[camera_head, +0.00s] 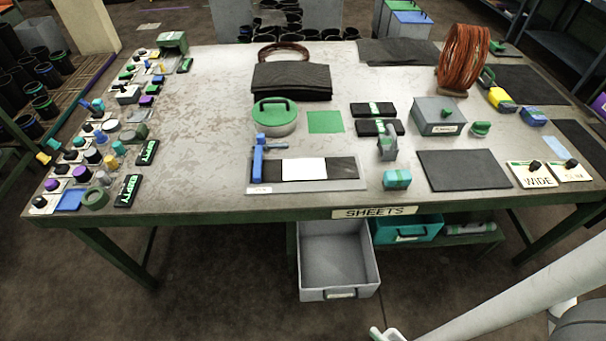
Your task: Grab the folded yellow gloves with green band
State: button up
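A small folded yellow bundle with a green band (502,99), which looks like the gloves, lies at the right of the table in the head view. It rests on or beside a dark mat, behind a similar blue bundle (534,117). My pale arm crosses the lower right corner, below and well apart from the bundle.
An orange coil (463,57) stands left of the yellow bundle. A grey lidded box (438,116) and a small green-topped item (480,129) are nearer the front. WIDE sign (536,177) sits at the front right. An open grey drawer (337,260) juts out below the table.

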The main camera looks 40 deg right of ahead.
aim_at(497, 97)
jog(key=k+l+u, duration=0.35)
jog(key=k+l, duration=1)
jog(key=k+l+z, duration=0.1)
jog(key=z, duration=1.4)
jog(key=i+l+u, duration=0.1)
jog(key=i+u, duration=0.35)
jog(key=i+l+u, duration=0.3)
jog(key=i+u, duration=0.15)
jog(key=k+j, duration=0.1)
jog(key=j+u, duration=0.05)
